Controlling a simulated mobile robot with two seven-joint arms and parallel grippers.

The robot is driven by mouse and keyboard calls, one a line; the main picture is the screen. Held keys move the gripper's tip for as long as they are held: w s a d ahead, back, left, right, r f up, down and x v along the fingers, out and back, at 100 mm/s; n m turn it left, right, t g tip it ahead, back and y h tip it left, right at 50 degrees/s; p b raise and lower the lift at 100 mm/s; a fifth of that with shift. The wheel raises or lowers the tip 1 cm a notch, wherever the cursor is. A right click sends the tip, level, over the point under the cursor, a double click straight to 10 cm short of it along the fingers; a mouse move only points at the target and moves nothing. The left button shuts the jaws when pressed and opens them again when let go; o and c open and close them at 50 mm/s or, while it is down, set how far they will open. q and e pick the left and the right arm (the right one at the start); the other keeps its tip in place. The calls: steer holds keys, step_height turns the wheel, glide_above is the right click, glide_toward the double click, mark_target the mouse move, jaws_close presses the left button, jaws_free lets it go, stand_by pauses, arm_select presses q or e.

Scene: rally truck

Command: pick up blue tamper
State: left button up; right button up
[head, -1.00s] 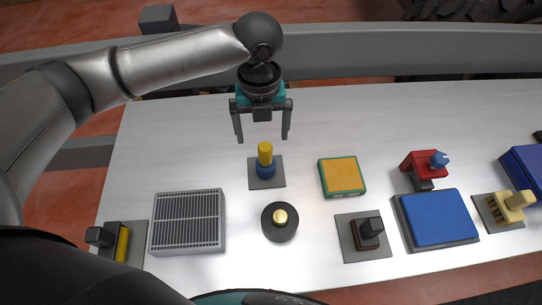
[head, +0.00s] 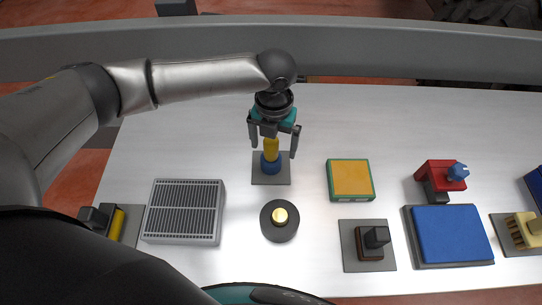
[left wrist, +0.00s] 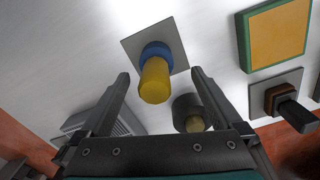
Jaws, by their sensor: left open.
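The blue tamper (head: 270,162) has a blue base and a yellow handle and stands upright on a small grey square plate (head: 284,176). In the left wrist view the tamper (left wrist: 155,80) shows beyond and between my fingertips, its yellow handle pointing toward the camera. My left gripper (head: 273,153) is open, with its two fingers on either side of the tamper's handle in the head view. No contact of the fingers with the handle can be made out. My right gripper is not in view.
A dark round piece with a gold knob (head: 280,220) stands just in front of the tamper. A grey grille box (head: 184,211) is at left. A green-edged orange block (head: 350,180) and a blue pad (head: 448,234) lie to the right. The table behind is clear.

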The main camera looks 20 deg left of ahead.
mark_target(271, 155)
arm_select(q)
steer(key=f, duration=0.3)
steer(key=f+b, duration=0.1)
steer(key=f, duration=0.1)
steer(key=shift+a+f, duration=0.2)
steer(key=shift+a, duration=0.05)
steer(key=shift+r, duration=0.1)
jaws_close()
stand_by(0.5)
steer(key=shift+w, duration=0.1)
